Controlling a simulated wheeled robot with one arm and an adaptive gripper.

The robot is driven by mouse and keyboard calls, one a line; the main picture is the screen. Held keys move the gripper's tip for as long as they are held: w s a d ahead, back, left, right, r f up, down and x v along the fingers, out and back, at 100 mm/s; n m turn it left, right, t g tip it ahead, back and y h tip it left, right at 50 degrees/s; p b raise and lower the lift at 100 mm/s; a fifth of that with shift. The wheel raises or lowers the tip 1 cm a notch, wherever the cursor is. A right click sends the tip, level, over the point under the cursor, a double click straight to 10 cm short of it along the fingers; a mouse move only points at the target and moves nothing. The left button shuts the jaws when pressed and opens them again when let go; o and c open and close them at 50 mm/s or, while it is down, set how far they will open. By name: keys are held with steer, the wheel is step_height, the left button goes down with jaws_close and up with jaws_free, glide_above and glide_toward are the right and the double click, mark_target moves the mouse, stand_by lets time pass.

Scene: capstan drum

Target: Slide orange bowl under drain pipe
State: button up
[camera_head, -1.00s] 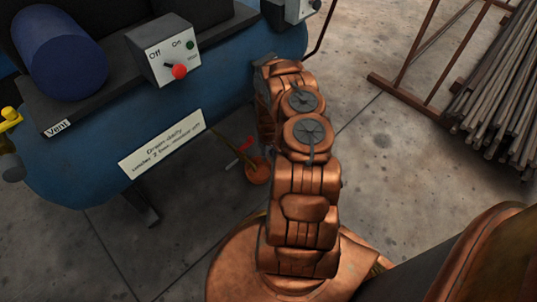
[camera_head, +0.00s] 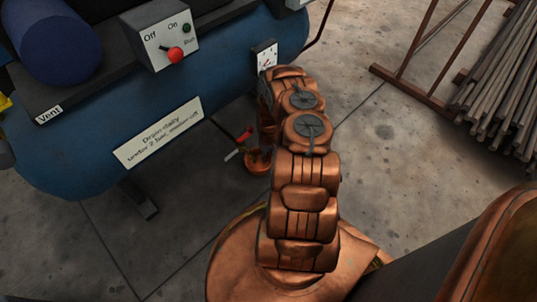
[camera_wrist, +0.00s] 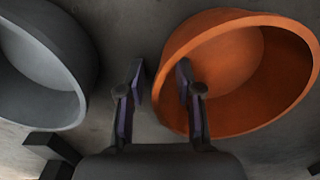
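The orange bowl (camera_head: 257,167) is on the floor below the blue tank, partly hidden by my arm in the head view. In the wrist view the orange bowl (camera_wrist: 225,75) is large at the right, its open side facing the camera. My gripper (camera_wrist: 160,85) is open. Its right finger overlaps the bowl's left rim, and its left finger is outside the bowl; contact cannot be told. In the head view my arm hides the gripper. A thin dark drain pipe (camera_head: 222,130) runs down from the tank to a red-handled valve (camera_head: 245,134) close above the bowl.
A grey bowl (camera_wrist: 45,70) is close to the left finger in the wrist view. The blue tank (camera_head: 90,150) overhangs the floor, with a dark foot (camera_head: 140,199) beneath it. A rusty rack (camera_head: 415,95) with metal rods is at the right. Open concrete floor lies between.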

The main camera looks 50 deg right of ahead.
mark_target(265, 166)
jaws_close()
steer(key=shift+s+a, duration=0.1)
stand_by(0.3)
steer(key=shift+s+a+p, duration=0.15)
steer(key=shift+s+a, duration=0.15)
steer(key=shift+a, duration=0.4)
steer(key=shift+s+a+p, duration=0.15)
steer(key=shift+s+a, duration=0.2)
steer(key=shift+a, duration=0.3)
steer(key=shift+s+a+p, duration=0.15)
steer(key=shift+s+a, duration=0.15)
steer(key=shift+a, duration=0.4)
steer(key=shift+o, duration=0.2)
jaws_free()
steer(key=shift+d, duration=0.1)
